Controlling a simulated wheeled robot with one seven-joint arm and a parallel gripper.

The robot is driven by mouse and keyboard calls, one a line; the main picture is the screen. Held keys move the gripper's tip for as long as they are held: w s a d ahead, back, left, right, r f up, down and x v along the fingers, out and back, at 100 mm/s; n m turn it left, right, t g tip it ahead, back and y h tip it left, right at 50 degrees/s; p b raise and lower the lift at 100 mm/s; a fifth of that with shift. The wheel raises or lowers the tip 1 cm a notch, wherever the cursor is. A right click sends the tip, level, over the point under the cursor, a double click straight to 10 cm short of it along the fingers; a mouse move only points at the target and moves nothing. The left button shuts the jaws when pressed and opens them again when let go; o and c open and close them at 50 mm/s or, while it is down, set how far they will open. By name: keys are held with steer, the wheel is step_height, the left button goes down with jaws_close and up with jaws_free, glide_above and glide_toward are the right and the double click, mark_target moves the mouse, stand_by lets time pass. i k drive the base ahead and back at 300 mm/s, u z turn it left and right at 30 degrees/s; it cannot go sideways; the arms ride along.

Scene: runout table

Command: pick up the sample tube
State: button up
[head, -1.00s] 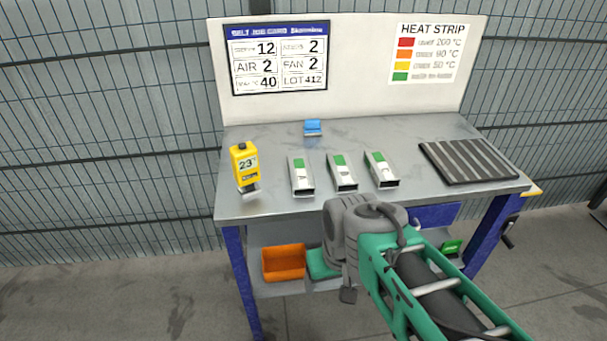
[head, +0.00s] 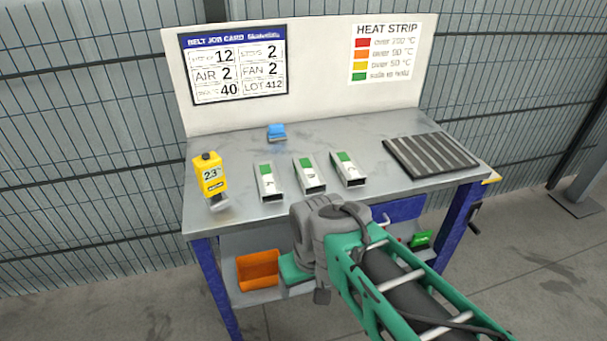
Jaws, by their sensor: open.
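Three short, square metal tubes lie side by side on the table, each with a green patch at its far end and a dark open near end: the left tube (head: 269,184), the middle tube (head: 310,178) and the right tube (head: 349,171). Each has a pale label with a dark mark too small to read. I cannot tell which one is the sample tube. My arm reaches in from the lower right, its grey joint in front of the table's near edge and apart from the tubes. My gripper's fingers do not show.
A yellow meter (head: 210,175) stands at the table's left. A blue block (head: 277,132) lies at the back, a dark ribbed mat (head: 431,156) at the right. Behind are a job card (head: 233,66) and heat-strip chart (head: 386,54). An orange bin (head: 258,270) is on the lower shelf.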

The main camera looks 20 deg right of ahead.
mark_target(312, 181)
steer(key=k, duration=0.9)
steer(key=u, duration=0.8)
steer(key=i, duration=1.1)
steer(key=u, duration=0.05)
